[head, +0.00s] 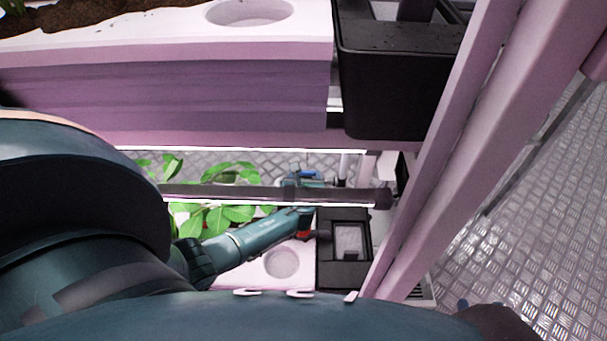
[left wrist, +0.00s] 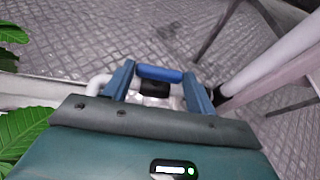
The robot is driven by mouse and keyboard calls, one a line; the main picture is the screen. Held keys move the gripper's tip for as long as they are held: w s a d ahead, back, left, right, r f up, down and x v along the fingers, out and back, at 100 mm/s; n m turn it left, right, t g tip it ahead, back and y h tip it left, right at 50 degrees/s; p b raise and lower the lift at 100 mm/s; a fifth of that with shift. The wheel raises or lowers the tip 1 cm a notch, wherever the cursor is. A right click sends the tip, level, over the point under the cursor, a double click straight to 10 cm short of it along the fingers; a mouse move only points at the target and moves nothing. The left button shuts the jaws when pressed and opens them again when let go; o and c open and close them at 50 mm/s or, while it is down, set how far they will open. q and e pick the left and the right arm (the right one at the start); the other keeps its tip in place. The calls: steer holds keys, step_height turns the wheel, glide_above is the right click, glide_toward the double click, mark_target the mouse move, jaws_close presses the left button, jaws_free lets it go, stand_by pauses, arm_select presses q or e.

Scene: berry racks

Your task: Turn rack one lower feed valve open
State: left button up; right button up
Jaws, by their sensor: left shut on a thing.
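The feed valve's blue handle (left wrist: 160,74) lies crosswise between the fingers of my left gripper (left wrist: 159,82) in the left wrist view, above a dark valve body and pale pipe. In the head view, the handle (head: 303,173) shows as a small blue bar beyond the dark rail, at the lower tier of the rack. My left gripper (head: 302,183) reaches it from the near side and is shut on it. The fingers partly hide the valve. My right gripper is not seen.
A dark horizontal rail (head: 235,192) crosses above my left forearm. Green leaves (head: 222,215) stand beside the arm. A black box (head: 395,80) hangs above, and another (head: 345,275) sits below. A slanted pink post (head: 470,140) stands at right, with open metal floor beyond.

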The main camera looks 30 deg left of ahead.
mark_target(305, 172)
arm_select(q)
steer(key=shift+n+y, duration=0.3)
steer(key=shift+y, duration=0.1)
steer(key=o, duration=1)
steer(key=shift+d, duration=0.1)
steer(key=shift+s+d+r+p, duration=0.1)
steer(key=shift+s+r+p, duration=0.1)
steer(key=shift+p, duration=0.1)
steer(key=p+v, duration=0.1)
steer(key=v, duration=0.1)
steer(key=shift+s+d+r+p, duration=0.15)
steer(key=shift+s+r+p, duration=0.1)
steer(key=shift+p, duration=0.1)
steer(key=shift+p+v, duration=1.75)
steer(key=shift+v, duration=3.15)
arm_select(e)
steer(key=shift+s+d+r+m+h, duration=0.15)
steer(key=shift+s+d+r+m, duration=0.15)
steer(key=shift+r, duration=0.5)
steer(key=shift+s+d+r+m+h, duration=0.15)
steer(key=shift+d+r+m, duration=0.25)
steer(key=shift+r, duration=0.45)
steer(key=shift+s+d+r+m+h, duration=0.1)
steer(key=shift+s+d+r+m, duration=0.25)
steer(key=shift+r, duration=0.45)
arm_select(q)
steer(key=shift+d+g, duration=0.1)
steer(key=shift+g, duration=0.2)
arm_select(e)
steer(key=shift+a, duration=0.1)
